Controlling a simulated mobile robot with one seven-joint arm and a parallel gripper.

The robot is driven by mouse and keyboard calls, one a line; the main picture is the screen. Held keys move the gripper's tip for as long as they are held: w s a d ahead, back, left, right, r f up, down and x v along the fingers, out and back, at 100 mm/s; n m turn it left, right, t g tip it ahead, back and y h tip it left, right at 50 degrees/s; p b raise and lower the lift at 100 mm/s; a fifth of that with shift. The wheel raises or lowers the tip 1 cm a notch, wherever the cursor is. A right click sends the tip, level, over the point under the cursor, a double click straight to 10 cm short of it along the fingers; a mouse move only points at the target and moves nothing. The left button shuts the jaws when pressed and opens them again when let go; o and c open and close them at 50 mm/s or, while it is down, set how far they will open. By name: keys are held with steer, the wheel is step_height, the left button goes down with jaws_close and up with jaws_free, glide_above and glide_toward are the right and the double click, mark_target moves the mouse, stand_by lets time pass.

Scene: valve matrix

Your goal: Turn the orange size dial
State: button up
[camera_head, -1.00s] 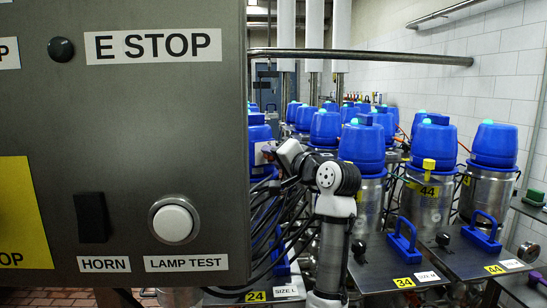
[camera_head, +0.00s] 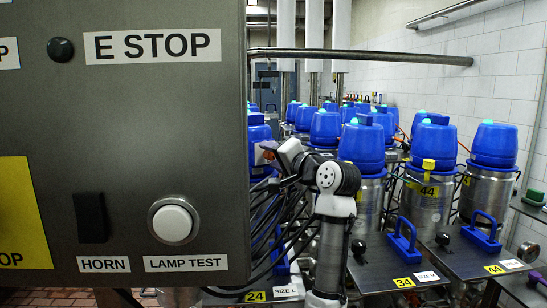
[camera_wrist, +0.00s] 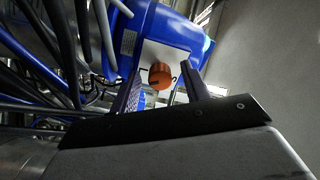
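The orange dial (camera_wrist: 160,76) is a small round knob on a white plate (camera_wrist: 166,55) on the side of a blue valve head (camera_wrist: 178,28) in the wrist view. My gripper (camera_wrist: 160,76) has its two dark fingers apart, one on each side of the dial as seen from the wrist. I cannot tell whether either finger touches it. In the head view my gripper (camera_head: 270,150) is at the edge of the grey panel, close to the blue valve head (camera_head: 259,132). A bit of orange shows there, but the fingers are mostly hidden.
A grey control panel (camera_head: 140,130) with a lamp test button fills the left of the head view, close to my arm. Black cables (camera_head: 283,210) hang below my gripper. Several blue-topped valves (camera_head: 361,148) stand to the right.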

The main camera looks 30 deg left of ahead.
steer(key=b+v, duration=0.5)
steer(key=v, duration=0.8)
steer(key=shift+s+d, duration=0.15)
steer(key=shift+d, duration=0.2)
